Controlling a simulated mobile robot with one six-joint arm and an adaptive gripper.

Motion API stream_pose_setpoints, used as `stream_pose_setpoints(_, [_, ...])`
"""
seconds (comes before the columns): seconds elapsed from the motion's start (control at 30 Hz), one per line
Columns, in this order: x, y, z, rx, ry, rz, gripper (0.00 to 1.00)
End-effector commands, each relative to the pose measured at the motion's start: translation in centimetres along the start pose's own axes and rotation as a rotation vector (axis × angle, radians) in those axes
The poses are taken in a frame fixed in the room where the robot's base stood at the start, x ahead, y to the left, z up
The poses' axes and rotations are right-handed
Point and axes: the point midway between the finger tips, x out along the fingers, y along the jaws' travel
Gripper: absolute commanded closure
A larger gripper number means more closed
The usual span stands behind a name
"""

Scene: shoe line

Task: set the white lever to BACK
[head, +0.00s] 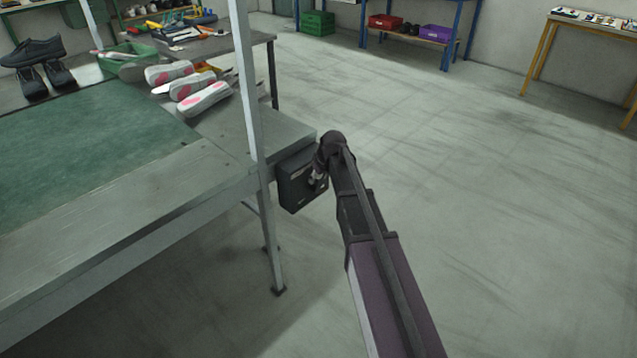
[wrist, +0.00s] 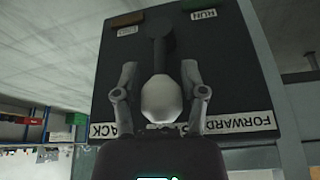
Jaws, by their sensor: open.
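The white lever (wrist: 161,100) shows its pale rounded knob in the wrist view, on the face of a dark control box (wrist: 225,80). Its knob lies between the labels BACK (wrist: 110,130) on the left and FORWARD (wrist: 240,123) on the right, by a middle label that is mostly hidden. My gripper (wrist: 160,95) is open, with one finger on each side of the knob; I cannot tell whether either touches it. In the head view the box (head: 297,192) hangs at the bench corner, with my gripper (head: 318,180) close to its face.
A green part with a RUN label (wrist: 203,15) and a brownish part (wrist: 125,19) sit at the box's upper edge in the wrist view. A metal post (head: 249,90) and the bench (head: 130,200) stand left of my arm. The floor to the right is clear.

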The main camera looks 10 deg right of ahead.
Motion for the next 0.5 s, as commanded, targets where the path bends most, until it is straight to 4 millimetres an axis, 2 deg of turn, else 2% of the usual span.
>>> stream_pose_setpoints(0.47, [0.47,-0.05,-0.03,-0.001,0.000,0.000,0.45])
stream_pose_setpoints(0.5, [0.47,-0.05,-0.03,-0.001,0.000,0.000,0.54])
